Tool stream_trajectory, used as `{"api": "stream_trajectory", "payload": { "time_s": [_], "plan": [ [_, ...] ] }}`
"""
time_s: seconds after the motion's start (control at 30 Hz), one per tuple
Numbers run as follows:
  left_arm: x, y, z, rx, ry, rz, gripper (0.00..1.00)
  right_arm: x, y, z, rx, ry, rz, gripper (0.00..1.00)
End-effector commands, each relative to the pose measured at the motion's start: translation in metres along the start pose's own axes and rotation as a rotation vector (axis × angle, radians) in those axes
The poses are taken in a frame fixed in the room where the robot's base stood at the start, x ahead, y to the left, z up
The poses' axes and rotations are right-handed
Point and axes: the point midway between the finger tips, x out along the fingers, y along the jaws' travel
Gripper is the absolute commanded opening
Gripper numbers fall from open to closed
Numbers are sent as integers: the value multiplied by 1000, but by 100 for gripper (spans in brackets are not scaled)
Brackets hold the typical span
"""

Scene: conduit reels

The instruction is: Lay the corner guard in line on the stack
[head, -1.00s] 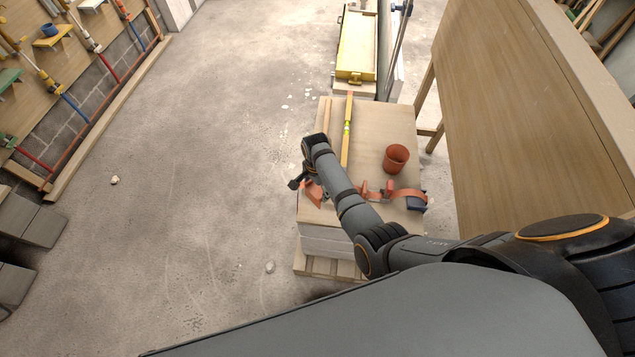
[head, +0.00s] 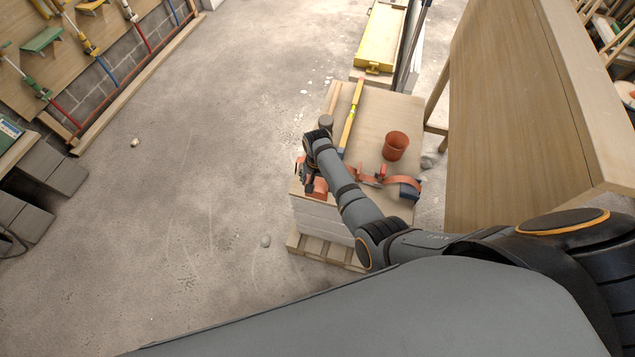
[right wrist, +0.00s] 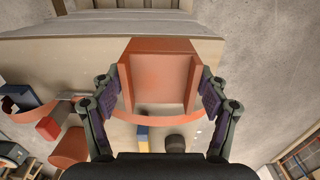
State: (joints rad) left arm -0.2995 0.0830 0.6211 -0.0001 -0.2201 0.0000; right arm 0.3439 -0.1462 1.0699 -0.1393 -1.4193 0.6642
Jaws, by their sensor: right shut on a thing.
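The corner guard is an orange angled piece (head: 319,188) at the near left part of the stack (head: 318,222), by its front edge. In the right wrist view the guard (right wrist: 160,78) sits between both fingers, with its two flanges facing me. My right gripper (head: 308,178) is shut on it; in the head view the wrist partly hides the fingers. An orange strap (head: 405,180) lies across the stack top and passes beneath the guard in the wrist view. I cannot tell whether the guard touches the stack. My left gripper is not in view.
The floor (head: 210,150) at left is mostly clear.

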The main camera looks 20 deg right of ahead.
Motion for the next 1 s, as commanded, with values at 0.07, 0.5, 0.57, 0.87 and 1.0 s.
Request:
{"api": "stream_trajectory", "payload": {
  "time_s": [0.07, 0.5, 0.57, 0.87, 1.0],
  "plan": [
    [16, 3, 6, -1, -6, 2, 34, 14, 0, 0, 0, 0, -1, 43],
    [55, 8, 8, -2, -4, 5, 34, 62, 0, 0, 0, 0, 0, 43],
    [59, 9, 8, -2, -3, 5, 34, 68, 0, 0, 0, 1, 0, 43],
    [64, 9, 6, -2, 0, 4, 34, 77, 0, 0, 0, 1, -1, 43],
    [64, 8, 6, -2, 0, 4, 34, 76, 0, 0, 0, 1, -1, 43]
  ]
}}
